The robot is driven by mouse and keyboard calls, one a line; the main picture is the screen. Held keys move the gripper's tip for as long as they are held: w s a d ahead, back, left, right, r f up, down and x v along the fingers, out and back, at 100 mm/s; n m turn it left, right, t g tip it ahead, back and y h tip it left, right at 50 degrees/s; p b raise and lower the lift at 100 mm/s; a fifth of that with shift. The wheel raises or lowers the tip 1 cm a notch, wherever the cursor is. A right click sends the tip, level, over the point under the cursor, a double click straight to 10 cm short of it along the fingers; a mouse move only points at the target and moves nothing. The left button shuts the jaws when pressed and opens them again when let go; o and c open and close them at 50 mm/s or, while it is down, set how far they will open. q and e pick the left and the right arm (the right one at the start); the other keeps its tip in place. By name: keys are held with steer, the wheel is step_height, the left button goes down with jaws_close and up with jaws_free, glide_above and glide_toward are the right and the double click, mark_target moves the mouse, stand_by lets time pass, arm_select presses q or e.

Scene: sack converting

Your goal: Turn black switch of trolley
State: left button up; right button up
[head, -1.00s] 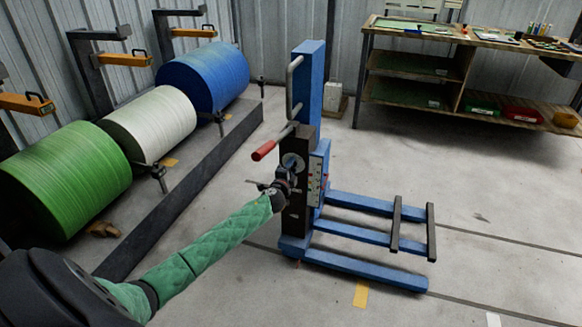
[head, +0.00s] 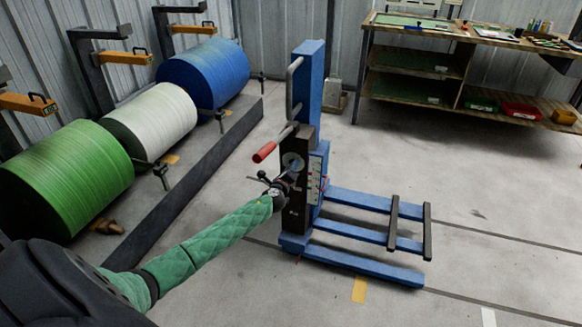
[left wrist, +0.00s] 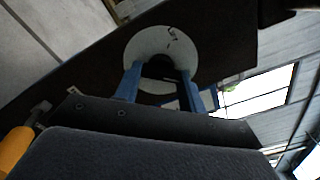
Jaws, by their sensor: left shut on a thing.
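The blue trolley (head: 309,75) stands upright on the floor, with a dark control box (head: 296,217) on its mast. A pale round disc (head: 291,160) sits on the box; it also shows in the left wrist view (left wrist: 147,43). The switch is mostly hidden in the head view. My right gripper is out of view.
A red-gripped lever (head: 265,151) sticks out from the mast just above my left gripper. Green, white and blue rolls (head: 65,180) lie along a low dark beam (head: 190,178) at left. A workbench (head: 455,40) stands at the back right. The floor right of the trolley is clear.

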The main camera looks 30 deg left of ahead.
arm_select(q)
steer(key=shift+f+m, duration=0.2)
steer(key=shift+m, duration=0.5)
steer(key=o, duration=1)
steer(key=shift+r, duration=0.1)
steer(key=shift+s, duration=0.1)
steer(key=v, duration=0.7)
steer(key=shift+s+d+p, duration=0.1)
steer(key=shift+s+p, duration=0.2)
steer(key=shift+s, duration=0.05)
